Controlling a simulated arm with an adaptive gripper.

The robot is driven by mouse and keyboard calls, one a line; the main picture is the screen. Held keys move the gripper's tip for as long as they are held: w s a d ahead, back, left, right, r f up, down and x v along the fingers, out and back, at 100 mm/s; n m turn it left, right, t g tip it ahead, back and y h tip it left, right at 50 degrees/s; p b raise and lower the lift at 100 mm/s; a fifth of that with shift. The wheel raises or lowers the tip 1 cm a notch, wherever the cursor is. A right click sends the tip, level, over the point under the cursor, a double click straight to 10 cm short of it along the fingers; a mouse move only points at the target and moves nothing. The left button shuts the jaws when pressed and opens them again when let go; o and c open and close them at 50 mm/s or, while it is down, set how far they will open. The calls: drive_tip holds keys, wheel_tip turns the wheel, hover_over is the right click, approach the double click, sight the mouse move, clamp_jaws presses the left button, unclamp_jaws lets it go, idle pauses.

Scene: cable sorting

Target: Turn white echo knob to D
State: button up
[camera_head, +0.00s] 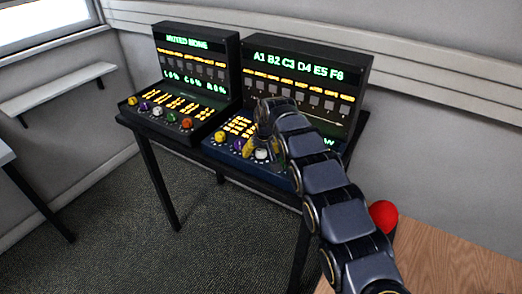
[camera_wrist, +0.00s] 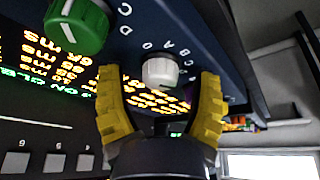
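The white knob (camera_wrist: 160,72) is on the dark blue panel (camera_wrist: 205,42) in the wrist view, with letters D, C, B and A printed around it. Its pointer mark is too small to read. My gripper (camera_wrist: 158,77) is open, with one yellow finger on each side of the knob. Gaps show between the fingers and the knob. In the head view the white knob (camera_head: 262,155) sits on the front of the right console, and my gripper (camera_head: 256,147) is right at it, partly hidden by my arm.
A green knob (camera_wrist: 78,25) is close to the white one in the wrist view. Yellow (camera_head: 219,137) and purple (camera_head: 238,144) knobs sit left of it in the head view. A second console (camera_head: 190,75) stands left. A red ball (camera_head: 383,215) is by the wooden table (camera_head: 455,250).

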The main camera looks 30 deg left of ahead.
drive_tip(key=shift+r, duration=0.1)
drive_tip(key=v, duration=1.2)
idle(0.4)
drive_tip(key=s+d+r+m+g+h, duration=0.1)
drive_tip(key=s+d+r+m+h, duration=0.15)
drive_tip(key=d, duration=1.05)
drive_tip(key=s+d+r+m+h, duration=0.1)
drive_tip(key=s+d+r+m, duration=0.25)
drive_tip(key=d, duration=1.05)
drive_tip(key=s+d+f+m+g, duration=0.1)
drive_tip(key=s+d, duration=0.3)
drive_tip(key=s, duration=0.5)
drive_tip(key=s+d+f+g, duration=0.1)
drive_tip(key=s+d, duration=0.3)
drive_tip(key=s, duration=0.6)
drive_tip(key=s+d+f+m+g, duration=0.1)
drive_tip(key=s+d, duration=0.3)
drive_tip(key=s, duration=0.6)
drive_tip(key=shift+d+f+m+g, duration=0.2)
drive_tip(key=shift+f+m+g, duration=0.1)
drive_tip(key=shift+g, duration=0.2)
